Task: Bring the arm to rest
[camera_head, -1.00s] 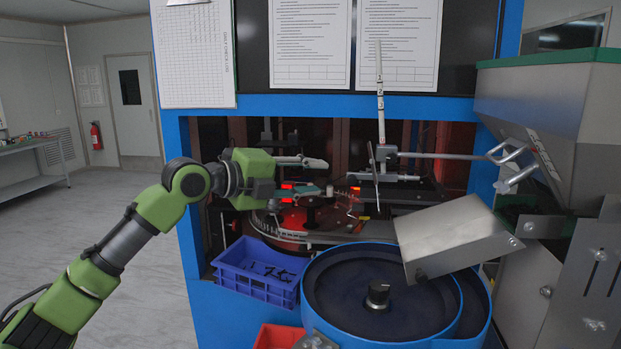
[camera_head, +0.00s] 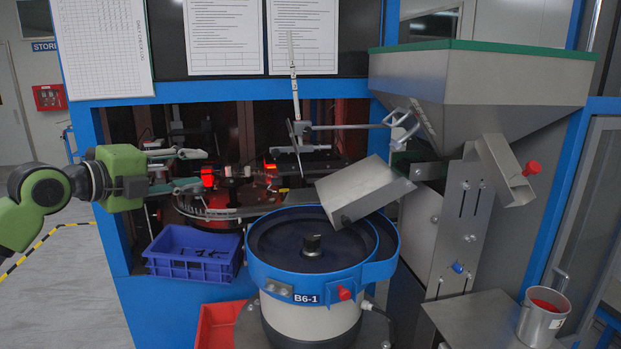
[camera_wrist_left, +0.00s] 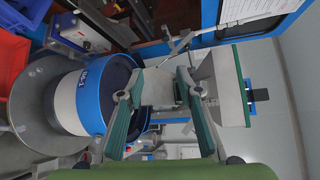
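My left arm comes in from the left in the head view, its green links at the picture's edge. My left gripper (camera_head: 200,170) points right at the opening of the blue machine (camera_head: 142,318). Its two fingers are apart with nothing between them. In the left wrist view the open fingers (camera_wrist_left: 155,88) also show empty, with the round bowl feeder (camera_wrist_left: 88,100) to their left. In the head view the bowl feeder (camera_head: 262,278) stands to the right of and below the gripper. My right gripper is not in view.
A blue crate (camera_head: 190,272) with dark parts sits below the gripper, with a red bin (camera_head: 212,325) below it. A grey hopper (camera_head: 470,85) and its tilted chute (camera_head: 362,190) stand right. A metal pail (camera_head: 543,320) is at lower right. Open floor lies left.

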